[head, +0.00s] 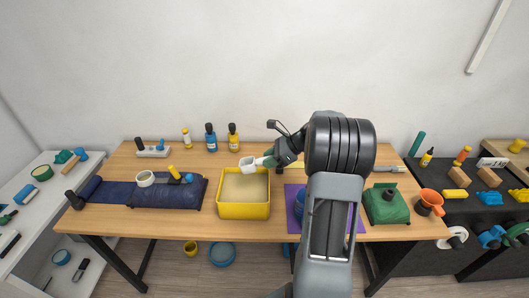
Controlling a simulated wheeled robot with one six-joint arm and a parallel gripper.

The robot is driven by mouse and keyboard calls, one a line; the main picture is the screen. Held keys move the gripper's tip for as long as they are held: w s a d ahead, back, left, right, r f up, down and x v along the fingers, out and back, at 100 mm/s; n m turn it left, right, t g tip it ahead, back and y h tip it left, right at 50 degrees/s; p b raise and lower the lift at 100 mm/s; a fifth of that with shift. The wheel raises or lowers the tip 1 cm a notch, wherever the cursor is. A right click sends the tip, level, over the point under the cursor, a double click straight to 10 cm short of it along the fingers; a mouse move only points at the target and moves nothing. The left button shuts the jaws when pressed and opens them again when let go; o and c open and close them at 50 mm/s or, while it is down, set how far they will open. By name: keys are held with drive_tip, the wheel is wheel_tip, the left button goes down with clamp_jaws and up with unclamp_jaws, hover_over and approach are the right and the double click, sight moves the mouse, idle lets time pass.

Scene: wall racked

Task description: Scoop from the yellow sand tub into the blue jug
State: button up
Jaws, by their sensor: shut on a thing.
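The yellow tub (244,211) stands on the wooden table with pale sand (245,186) inside. My gripper (269,158) is at the tub's back right and is shut on a white scoop (248,163). The scoop is above the back part of the tub. I cannot tell whether it touches the sand or holds any. The blue jug (299,207) stands on a purple mat (291,193) to the right of the tub. My arm hides most of the jug.
A dark blue roll-out mat (132,198) with tape and small tools lies left of the tub. Blue (211,141) and yellow (233,142) bottles stand behind.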

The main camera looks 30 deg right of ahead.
drive_tip(key=shift+d+f+b, duration=0.1)
drive_tip(key=shift+f+b, duration=0.7)
drive_tip(key=shift+f, duration=0.1)
wheel_tip(320, 180, down, 7)
drive_tip(key=b, duration=0.6)
drive_tip(key=shift+r, duration=0.1)
wheel_tip(320, 180, down, 4)
drive_tip(key=shift+s+f+b, duration=0.1)
drive_tip(key=shift+f+b, duration=0.05)
drive_tip(key=shift+b, duration=0.95)
drive_tip(key=shift+s+f, duration=0.1)
drive_tip(key=shift+f, duration=0.15)
drive_tip(key=shift+r+t+y+p, duration=0.45)
drive_tip(key=shift+r+p, duration=0.9)
drive_tip(key=shift+r, duration=0.9)
drive_tip(key=shift+r+t+y+p, duration=0.2)
drive_tip(key=shift+r+y+p, duration=0.35)
drive_tip(key=shift+r+p, duration=1.3)
drive_tip(key=shift+r+t+y+p, duration=0.45)
drive_tip(key=shift+r+p, duration=0.45)
drive_tip(key=shift+r, duration=1.8)
